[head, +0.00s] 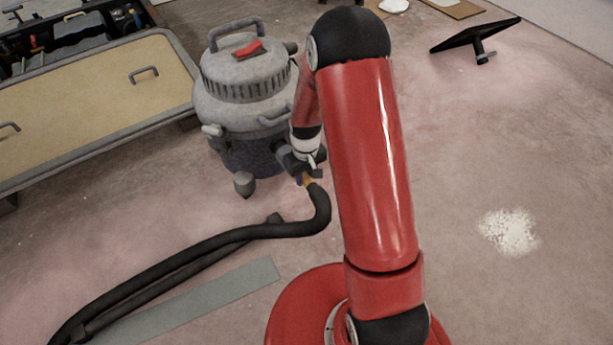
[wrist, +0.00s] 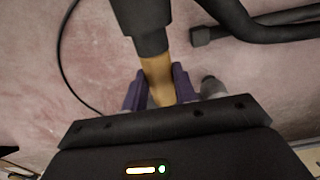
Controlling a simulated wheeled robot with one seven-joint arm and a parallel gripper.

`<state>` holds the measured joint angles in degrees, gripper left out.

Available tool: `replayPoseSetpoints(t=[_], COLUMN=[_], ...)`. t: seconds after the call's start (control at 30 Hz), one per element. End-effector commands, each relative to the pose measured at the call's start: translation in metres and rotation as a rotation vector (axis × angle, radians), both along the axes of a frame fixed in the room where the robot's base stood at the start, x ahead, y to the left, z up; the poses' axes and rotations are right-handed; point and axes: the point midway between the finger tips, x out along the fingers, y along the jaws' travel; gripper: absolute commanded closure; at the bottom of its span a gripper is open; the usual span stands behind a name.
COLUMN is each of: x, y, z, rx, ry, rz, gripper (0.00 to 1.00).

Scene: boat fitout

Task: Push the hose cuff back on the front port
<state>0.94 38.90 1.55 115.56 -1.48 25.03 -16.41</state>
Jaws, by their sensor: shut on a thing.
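The tan hose cuff (wrist: 156,75) is on the end of the black hose (wrist: 142,18), between the two purple fingers of my gripper (wrist: 160,88) in the wrist view. The gripper is shut on it. In the head view the cuff (head: 307,181) shows as a small tan piece just below my gripper (head: 308,174), at the lower right of the grey shop vacuum (head: 245,90). The front port cannot be made out behind my wrist and gripper. Whether the cuff touches the port cannot be told.
The hose (head: 200,245) curves down and left over the floor, beside a flat grey strip (head: 200,305). The right floor is mostly clear.

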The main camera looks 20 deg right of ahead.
Motion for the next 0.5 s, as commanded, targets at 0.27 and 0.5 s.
replayPoseSetpoints(t=[0.27, 0.5], x=[0.006, 0.013], y=[0.002, 0.004], z=[0.0, 0.0], rx=[0.0, 0.0], ry=[0.001, 0.0], rz=[0.0, 0.0], gripper=[1.0, 1.0])
